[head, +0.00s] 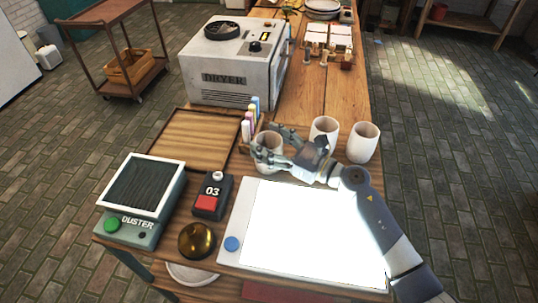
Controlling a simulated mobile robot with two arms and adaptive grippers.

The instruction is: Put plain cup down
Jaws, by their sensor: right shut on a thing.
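A plain white cup (267,146) stands upright between the fingers of my right gripper (272,148), which is shut on it. The cup is just behind the glowing white panel, near the marker holder. I cannot tell whether its base touches the table; fingers hide part of it. Two more plain white cups, a middle one (325,129) and a right one (362,143), stand upright on the table to the right of the gripper. My left gripper is not in view.
A glowing panel (310,232) lies in front. A wooden tray (190,138), several markers (248,124), a red-button box (211,196), a duster machine (140,200) and a brass dome (197,240) are on the left. A dryer (235,65) stands behind.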

